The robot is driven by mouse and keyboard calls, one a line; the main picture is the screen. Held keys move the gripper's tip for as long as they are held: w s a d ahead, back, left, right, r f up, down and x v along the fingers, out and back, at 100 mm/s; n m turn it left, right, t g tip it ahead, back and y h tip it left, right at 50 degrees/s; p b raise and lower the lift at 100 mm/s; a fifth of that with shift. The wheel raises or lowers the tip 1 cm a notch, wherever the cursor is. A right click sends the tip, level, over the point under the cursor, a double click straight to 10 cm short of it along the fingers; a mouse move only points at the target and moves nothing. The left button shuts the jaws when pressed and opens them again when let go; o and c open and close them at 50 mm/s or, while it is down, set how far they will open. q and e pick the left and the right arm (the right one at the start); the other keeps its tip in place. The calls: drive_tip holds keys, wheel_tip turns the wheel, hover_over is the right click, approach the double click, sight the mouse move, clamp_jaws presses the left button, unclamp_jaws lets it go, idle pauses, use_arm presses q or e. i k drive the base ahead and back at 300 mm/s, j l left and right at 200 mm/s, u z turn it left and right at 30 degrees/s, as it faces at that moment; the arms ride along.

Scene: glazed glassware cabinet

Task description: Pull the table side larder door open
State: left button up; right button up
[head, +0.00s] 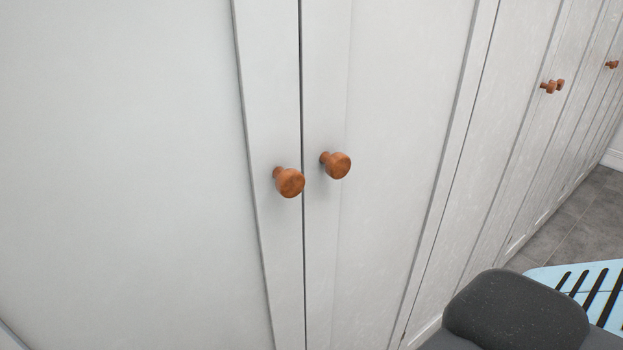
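Two pale grey-white larder doors stand side by side and look shut, with a narrow dark seam between them. The left door (120,150) has a round wooden knob (290,182) by the seam. The right door (405,130) has a matching wooden knob (337,165) just across the seam. Both knobs are free, with nothing touching them. I cannot tell from this view alone which door is the table side one. Neither of my grippers is in view.
More pale cabinet doors run away to the right, with small wooden knobs (551,87). A dark grey rounded object (520,310), perhaps a seat, is at the bottom right. Beside it is a light blue slatted piece (545,275). Grey tiled floor (590,205) shows at the right.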

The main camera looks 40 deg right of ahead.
sight(153, 183)
drive_tip(key=l+u, duration=0.1)
drive_tip(key=l, duration=0.45)
drive_tip(key=l+u, duration=0.15)
drive_tip(key=l, duration=0.4)
drive_tip(key=k+l+u, duration=0.1)
drive_tip(key=l, duration=0.45)
drive_tip(key=l+u, duration=0.15)
drive_tip(key=l, duration=0.4)
drive_tip(key=k+l+u, duration=0.1)
drive_tip(key=l, duration=0.4)
drive_tip(key=k+l+u, duration=0.15)
drive_tip(key=l, duration=0.35)
